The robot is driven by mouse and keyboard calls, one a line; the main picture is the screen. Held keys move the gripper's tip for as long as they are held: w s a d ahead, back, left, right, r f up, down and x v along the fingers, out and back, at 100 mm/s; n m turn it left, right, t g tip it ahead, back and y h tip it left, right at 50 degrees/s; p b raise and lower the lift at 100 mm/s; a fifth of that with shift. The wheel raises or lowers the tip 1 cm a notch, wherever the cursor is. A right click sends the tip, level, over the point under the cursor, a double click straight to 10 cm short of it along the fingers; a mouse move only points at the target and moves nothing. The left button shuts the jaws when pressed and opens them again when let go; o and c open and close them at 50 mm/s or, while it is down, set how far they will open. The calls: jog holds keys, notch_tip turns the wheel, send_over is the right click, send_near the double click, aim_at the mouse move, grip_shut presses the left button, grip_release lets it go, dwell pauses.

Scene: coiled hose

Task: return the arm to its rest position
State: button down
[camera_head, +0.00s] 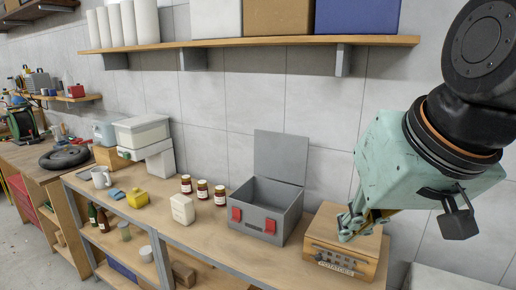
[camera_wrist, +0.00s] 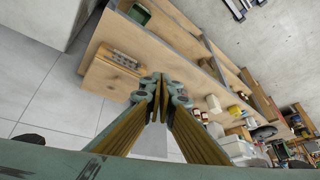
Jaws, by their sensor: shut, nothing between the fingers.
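My arm reaches in from the upper right in the head view, with a worn mint-green wrist housing. My gripper (camera_head: 350,228) points down and left, in front of the wooden box labelled POTATOES (camera_head: 342,250) as seen there. The height of the fingertips over that box is hard to tell. In the wrist view my gripper (camera_wrist: 158,86) shows its two fingers together with nothing between them. The wooden box also shows in the wrist view (camera_wrist: 118,72), left of the fingers.
A grey metal box (camera_head: 262,215) with raised lid and red latches stands on the bench (camera_head: 150,215). Several jars (camera_head: 203,190), a cream container (camera_head: 182,209) and a white scale (camera_head: 146,135) stand left. A shelf (camera_head: 250,42) runs above. A black coil (camera_head: 66,158) lies far left.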

jog(key=s+d+f+g, duration=0.1)
jog(key=s+d, duration=0.1)
jog(key=s, duration=0.4)
jog(key=s+d+f+g+h, duration=0.1)
jog(key=s+d+f, duration=0.1)
jog(key=s, duration=0.5)
jog(key=shift+s+d, duration=0.3)
jog(key=shift+d, duration=0.35)
